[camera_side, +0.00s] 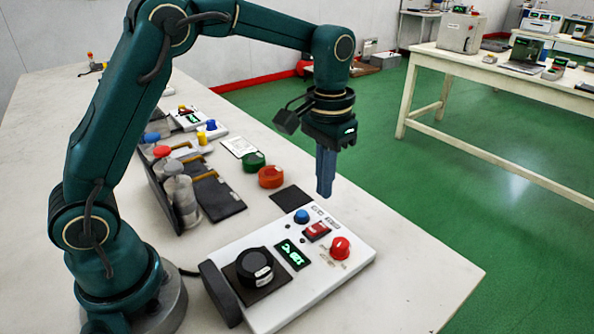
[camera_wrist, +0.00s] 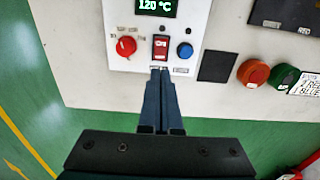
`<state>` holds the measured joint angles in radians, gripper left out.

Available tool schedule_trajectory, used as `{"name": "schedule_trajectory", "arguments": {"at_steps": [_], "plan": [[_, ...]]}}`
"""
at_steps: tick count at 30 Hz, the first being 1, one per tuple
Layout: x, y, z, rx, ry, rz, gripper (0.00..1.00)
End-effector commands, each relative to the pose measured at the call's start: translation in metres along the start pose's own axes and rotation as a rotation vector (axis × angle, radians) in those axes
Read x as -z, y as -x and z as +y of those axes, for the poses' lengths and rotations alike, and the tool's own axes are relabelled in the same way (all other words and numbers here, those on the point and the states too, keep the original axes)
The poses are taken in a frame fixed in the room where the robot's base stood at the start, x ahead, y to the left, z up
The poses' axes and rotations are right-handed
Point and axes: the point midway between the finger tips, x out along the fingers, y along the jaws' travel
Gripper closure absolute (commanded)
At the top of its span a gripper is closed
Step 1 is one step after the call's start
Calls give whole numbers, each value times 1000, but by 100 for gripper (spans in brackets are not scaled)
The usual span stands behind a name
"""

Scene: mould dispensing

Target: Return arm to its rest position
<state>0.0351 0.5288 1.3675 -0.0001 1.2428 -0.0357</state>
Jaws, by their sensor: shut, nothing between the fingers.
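My gripper (camera_side: 326,190) points down with its fingers together and empty, held above the far edge of the white control box. In the wrist view my gripper (camera_wrist: 161,75) shows its fingertips just beside the red switch; I cannot tell the exact height there. The control box (camera_side: 345,262) lies on the white table. It carries a blue button (camera_side: 301,216), a red rocker switch (camera_side: 317,231), a red knob (camera_side: 340,247), a green-lit display (camera_side: 291,254) and a black round mould (camera_side: 254,267) on a dark plate. In the wrist view the display (camera_wrist: 156,7) reads 120 °C.
A green ring (camera_side: 253,161), an orange ring (camera_side: 271,177) and a dark square pad (camera_side: 291,199) lie behind the box. A dark rack (camera_side: 217,196) with several capped containers stands left. Free table (camera_side: 430,270) lies right of the box; another table (camera_side: 480,70) stands beyond the green floor.

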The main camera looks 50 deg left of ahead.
Motion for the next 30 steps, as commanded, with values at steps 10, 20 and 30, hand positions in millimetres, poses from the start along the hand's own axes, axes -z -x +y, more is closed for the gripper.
{"name": "schedule_trajectory", "arguments": {"at_steps": [10,20,30], "plan": [[-25,70,-4,-5,10,187,100],[-96,101,-9,-6,13,371,100],[-158,71,-12,-2,8,497,100]]}}
